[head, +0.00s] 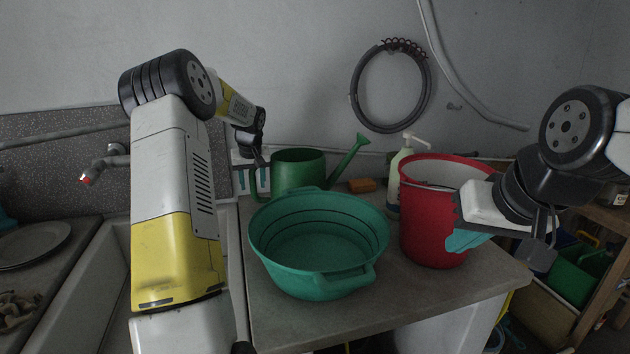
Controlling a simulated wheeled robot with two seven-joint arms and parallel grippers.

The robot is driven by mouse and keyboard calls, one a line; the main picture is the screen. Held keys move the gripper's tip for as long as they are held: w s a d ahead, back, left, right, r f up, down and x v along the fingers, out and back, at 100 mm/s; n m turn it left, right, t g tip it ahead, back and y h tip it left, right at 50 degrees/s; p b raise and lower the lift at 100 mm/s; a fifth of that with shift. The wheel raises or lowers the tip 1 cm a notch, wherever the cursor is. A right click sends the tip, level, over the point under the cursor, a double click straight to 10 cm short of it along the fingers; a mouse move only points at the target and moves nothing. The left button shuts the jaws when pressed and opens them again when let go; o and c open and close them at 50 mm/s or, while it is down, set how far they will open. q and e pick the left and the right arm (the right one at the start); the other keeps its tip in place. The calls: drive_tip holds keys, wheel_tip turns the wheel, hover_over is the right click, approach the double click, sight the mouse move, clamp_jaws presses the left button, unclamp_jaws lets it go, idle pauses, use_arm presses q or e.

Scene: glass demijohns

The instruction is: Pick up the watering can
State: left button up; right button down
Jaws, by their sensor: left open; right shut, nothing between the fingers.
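The green watering can (299,172) stands at the back of the worktop near the wall, behind the green basin. Its spout rises to the right and ends in a wide rose. My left gripper (256,162) is open at the left side of the can, with its fingers pointing down. The picture is too small to tell whether the fingers touch the can or go around part of it. The can's lower front is hidden by the basin. My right gripper (458,222) is shut and empty in front of the red bucket.
A green basin (320,284) stands at the front of the worktop (400,310). A red bucket (420,225), a pump bottle (394,178) and an orange-brown block (361,185) stand to the right. A sink (95,285) and tap (105,160) lie at left. A coiled hose (355,90) hangs on the wall.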

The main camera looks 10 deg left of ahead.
use_arm(q)
drive_tip(key=shift+x, duration=0.95)
clamp_jaws()
idle(0.6)
drive_tip(key=shift+w+r, duration=0.15)
drive_tip(key=shift+r, duration=0.05)
